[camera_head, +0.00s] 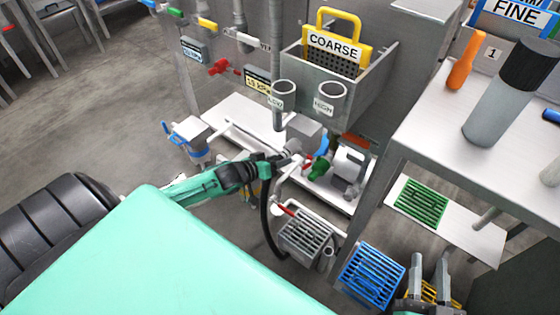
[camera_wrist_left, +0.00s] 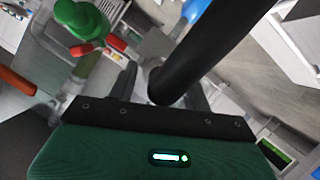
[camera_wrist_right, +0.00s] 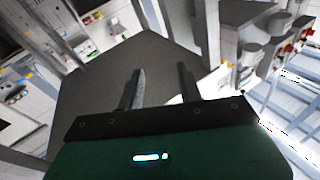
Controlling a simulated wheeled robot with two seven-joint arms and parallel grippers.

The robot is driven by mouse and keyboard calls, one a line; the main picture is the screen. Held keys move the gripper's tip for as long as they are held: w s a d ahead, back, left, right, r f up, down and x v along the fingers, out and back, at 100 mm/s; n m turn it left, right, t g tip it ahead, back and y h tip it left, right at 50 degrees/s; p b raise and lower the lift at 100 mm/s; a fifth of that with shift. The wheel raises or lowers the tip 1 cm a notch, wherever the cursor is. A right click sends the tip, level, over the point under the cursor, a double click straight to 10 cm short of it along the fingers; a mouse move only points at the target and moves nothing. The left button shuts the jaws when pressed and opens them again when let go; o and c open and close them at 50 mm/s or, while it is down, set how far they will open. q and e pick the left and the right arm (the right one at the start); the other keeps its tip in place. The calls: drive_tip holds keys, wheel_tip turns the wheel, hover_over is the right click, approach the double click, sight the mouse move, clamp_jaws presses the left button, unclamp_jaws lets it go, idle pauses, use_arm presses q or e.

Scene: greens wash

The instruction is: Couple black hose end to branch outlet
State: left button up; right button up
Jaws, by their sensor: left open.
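The black hose (camera_head: 265,215) hangs in a curve from beside my left gripper down toward a grey slatted crate. In the left wrist view the black hose (camera_wrist_left: 205,50) crosses in front of the fingers, its lower end between or just above them. My left gripper (camera_head: 290,158) is open, at the grey pipework by the white bench. I cannot tell which fitting is the branch outlet; a green fitting (camera_head: 319,168) sits just right of the gripper, and a green-and-red fitting (camera_wrist_left: 85,25) shows in the left wrist view. My right gripper (camera_head: 430,268) is open and empty, low at the right.
Grey slatted crate (camera_head: 305,236) and blue crate (camera_head: 371,275) stand below. A steel table (camera_head: 430,120) with a bottle is at right. Open floor (camera_head: 90,120) lies left.

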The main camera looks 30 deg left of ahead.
use_arm(q)
drive_tip(key=shift+w+d+f, duration=0.15)
drive_tip(key=shift+w+f, duration=0.05)
drive_tip(key=shift+w, duration=0.4)
use_arm(e)
drive_tip(key=shift+w+d+r+t, duration=0.15)
drive_tip(key=shift+r+t, duration=0.1)
drive_tip(key=shift+r, duration=0.2)
drive_tip(key=shift+d+r+t, duration=0.1)
drive_tip(key=shift+r+t, duration=0.15)
drive_tip(key=shift+r, duration=0.2)
use_arm(q)
clamp_jaws()
use_arm(e)
drive_tip(key=shift+f, duration=0.15)
